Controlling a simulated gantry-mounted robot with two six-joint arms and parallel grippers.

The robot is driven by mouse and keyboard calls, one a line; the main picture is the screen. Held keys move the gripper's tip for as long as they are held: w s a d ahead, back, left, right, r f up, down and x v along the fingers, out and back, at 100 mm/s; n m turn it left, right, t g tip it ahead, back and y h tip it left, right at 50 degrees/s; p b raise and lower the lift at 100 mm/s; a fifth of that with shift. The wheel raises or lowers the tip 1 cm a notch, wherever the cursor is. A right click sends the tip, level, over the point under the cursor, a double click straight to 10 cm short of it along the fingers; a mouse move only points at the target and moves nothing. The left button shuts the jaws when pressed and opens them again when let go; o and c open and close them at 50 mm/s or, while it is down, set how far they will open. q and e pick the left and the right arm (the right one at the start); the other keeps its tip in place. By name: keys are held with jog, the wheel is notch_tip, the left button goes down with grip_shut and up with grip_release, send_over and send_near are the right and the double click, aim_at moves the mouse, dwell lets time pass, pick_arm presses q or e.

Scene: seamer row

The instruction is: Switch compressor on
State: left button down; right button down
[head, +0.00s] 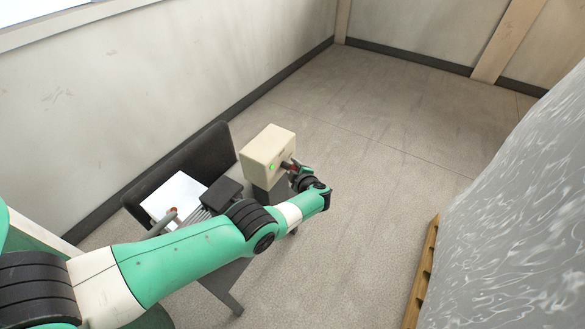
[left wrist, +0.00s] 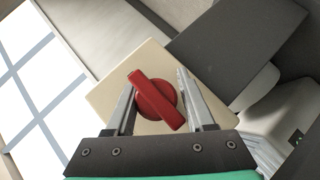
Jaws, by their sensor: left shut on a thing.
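The compressor is a beige box (head: 266,147) on a dark grey body, with a bright green light (head: 271,167) on its front face. A red rotary switch (left wrist: 155,97) sits on the beige face in the left wrist view, its bar handle slanting from upper left to lower right. My left gripper (head: 292,168) is at the front of the box, with its fingers on either side of the red switch and shut on it. In the head view the gripper hides most of the switch. My right gripper is not in view.
A shiny wrapped load (head: 520,220) on a wooden pallet (head: 424,270) stands at the right. The floor (head: 390,120) behind is clear up to the walls.

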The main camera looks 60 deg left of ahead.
pick_arm(q)
jog(key=shift+c, duration=1.3)
grip_release()
jog(key=shift+d+r, duration=0.1)
jog(key=p+v, duration=0.9)
jog(key=v, duration=0.2)
jog(key=shift+d+p, duration=0.2)
jog(key=shift+p, duration=0.2)
